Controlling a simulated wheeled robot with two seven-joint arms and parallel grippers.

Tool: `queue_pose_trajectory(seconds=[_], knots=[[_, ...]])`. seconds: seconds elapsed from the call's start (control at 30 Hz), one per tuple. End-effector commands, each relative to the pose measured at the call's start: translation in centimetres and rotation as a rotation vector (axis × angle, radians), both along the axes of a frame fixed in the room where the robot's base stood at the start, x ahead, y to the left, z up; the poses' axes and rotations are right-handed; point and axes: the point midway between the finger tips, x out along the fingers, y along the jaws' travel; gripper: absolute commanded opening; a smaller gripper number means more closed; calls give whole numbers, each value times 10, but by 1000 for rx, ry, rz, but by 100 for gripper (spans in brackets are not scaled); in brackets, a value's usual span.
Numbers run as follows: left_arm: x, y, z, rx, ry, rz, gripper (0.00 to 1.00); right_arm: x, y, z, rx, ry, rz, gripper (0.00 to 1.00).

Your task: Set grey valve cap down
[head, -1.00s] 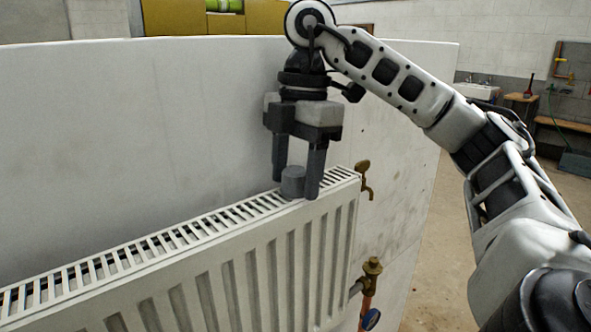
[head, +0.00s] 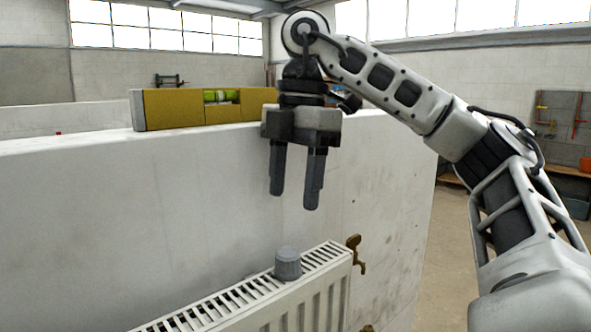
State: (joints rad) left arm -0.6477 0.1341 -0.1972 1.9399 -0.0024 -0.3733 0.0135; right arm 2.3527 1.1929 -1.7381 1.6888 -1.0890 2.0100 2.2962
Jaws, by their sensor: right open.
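The grey valve cap (head: 288,264) stands upright on the slatted top grille of the white radiator (head: 250,296), near its right end. My right gripper (head: 293,193) is open and empty, fingers pointing down. It hangs above the cap, clearly apart from it, in front of the white partition wall. My left gripper is not in the head view.
The white partition wall (head: 120,215) runs behind the radiator. A yellow spirit level (head: 175,109) with a green vial rests on the wall's top edge. A brass tap (head: 355,252) sticks out beside the radiator's right end. Open floor lies to the right.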

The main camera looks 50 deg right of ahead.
Motion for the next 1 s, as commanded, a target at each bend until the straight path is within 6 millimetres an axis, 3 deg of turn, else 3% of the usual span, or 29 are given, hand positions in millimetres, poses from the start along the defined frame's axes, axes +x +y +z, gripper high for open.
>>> queue_pose_trajectory(seconds=[0.23,1.0], knots=[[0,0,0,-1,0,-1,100,-1,-2,14,0,-3,-2,55],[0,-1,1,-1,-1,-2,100,-1,-2,15,0,-2,-3,55]])
